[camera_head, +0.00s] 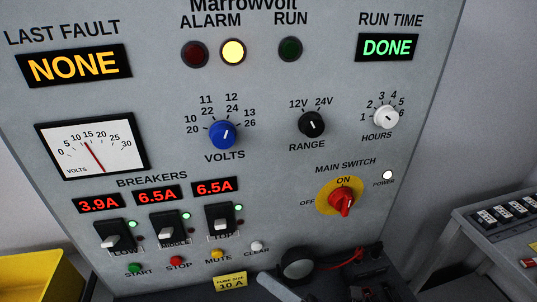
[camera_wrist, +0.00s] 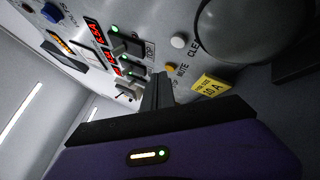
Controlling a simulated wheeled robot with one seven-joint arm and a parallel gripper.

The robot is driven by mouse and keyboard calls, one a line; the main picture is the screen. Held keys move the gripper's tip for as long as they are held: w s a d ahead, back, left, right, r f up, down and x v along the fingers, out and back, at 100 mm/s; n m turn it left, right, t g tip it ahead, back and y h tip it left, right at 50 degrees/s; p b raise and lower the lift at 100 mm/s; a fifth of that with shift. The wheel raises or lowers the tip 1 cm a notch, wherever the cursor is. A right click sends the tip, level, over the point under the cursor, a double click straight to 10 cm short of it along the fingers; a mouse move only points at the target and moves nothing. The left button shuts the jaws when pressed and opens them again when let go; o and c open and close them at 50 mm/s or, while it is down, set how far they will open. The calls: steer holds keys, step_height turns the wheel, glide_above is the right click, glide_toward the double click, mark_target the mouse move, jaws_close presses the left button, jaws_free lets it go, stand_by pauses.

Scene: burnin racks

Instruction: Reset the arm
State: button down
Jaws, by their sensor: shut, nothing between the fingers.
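My gripper (camera_wrist: 157,92) shows in the wrist view, with its dark fingers shut together and empty. They point toward the breaker area of the grey panel. They overlap the lower end of the breaker row in that picture; I cannot tell the gap to the panel. In the head view I cannot make out the gripper clearly.
The grey panel (camera_head: 265,170) carries a blue volts knob (camera_head: 222,135), a red main switch (camera_head: 341,202) at ON and breakers (camera_head: 112,237). Dark round hardware (camera_head: 298,264) stands at its foot. A yellow bin (camera_head: 40,280) is at left, a rack (camera_head: 500,230) at right.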

steer(key=w+d+r+m+t+h, duration=0.1)
steer(key=w+d+r+m+t, duration=0.1)
steer(key=d+r+m+t, duration=0.3)
steer(key=s+d+r+m+t+h, duration=0.2)
steer(key=s+d+m+t+h, duration=0.45)
steer(key=m, duration=0.75)
steer(key=s+d+f+m+g+h, duration=0.2)
steer(key=s+m, duration=0.3)
steer(key=s, duration=0.3)
steer(key=s+d+f+m+g+h, duration=0.2)
steer(key=s+d+m+h, duration=0.2)
steer(key=s, duration=0.5)
steer(key=s+d+f+m+g+h, duration=0.2)
steer(key=s+d+m+g+h, duration=0.1)
steer(key=s+m, duration=0.5)
steer(key=shift+s+d+h, duration=0.3)
steer(key=shift+s+h, duration=0.15)
steer(key=shift+h, duration=0.2)
